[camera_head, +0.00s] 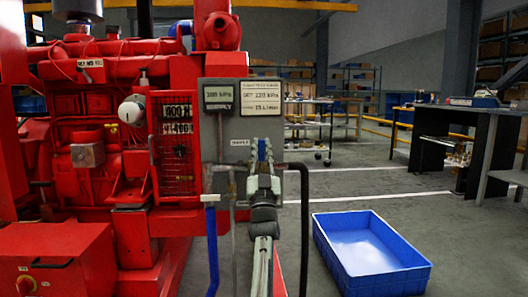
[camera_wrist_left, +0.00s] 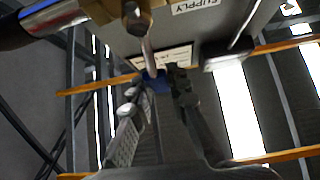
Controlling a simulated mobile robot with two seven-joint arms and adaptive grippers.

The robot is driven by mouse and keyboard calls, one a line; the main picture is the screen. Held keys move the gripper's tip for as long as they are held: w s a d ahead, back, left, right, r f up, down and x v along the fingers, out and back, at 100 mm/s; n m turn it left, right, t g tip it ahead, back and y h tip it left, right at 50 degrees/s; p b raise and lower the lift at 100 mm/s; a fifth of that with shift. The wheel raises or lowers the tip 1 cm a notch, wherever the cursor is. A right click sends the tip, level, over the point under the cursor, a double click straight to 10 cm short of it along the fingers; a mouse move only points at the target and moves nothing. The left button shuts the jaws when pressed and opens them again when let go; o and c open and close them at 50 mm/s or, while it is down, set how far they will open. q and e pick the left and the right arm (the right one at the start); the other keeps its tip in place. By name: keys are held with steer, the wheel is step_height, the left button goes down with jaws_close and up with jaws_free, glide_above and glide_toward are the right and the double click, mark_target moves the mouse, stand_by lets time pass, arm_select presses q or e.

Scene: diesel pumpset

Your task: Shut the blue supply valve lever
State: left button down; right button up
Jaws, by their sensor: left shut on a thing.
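The blue supply valve lever (camera_head: 262,148) shows above my left gripper's fingertips in the camera_head view, in front of the grey panel (camera_head: 219,126) and right of a small "SUPPLY" label (camera_head: 240,142). My left gripper (camera_head: 263,172) reaches up to it from below and is shut on it. In the left wrist view a bit of the blue lever (camera_wrist_left: 157,84) shows between the two fingertips of the left gripper (camera_wrist_left: 156,92). Most of the lever is hidden by the fingers, so its exact angle is hard to tell. My right gripper is not in view.
The red diesel engine (camera_head: 95,110) fills the left side. A blue hose (camera_head: 212,250) and a black hose (camera_head: 304,230) hang on either side of my left arm. An empty blue crate (camera_head: 412,271) stands on the floor at right.

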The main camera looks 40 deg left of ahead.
arm_select(q)
steer(key=shift+a, duration=0.1)
stand_by(0.3)
steer(key=c, duration=1.4)
jaws_free()
steer(key=shift+c, duration=0.2)
steer(key=v, duration=1.2)
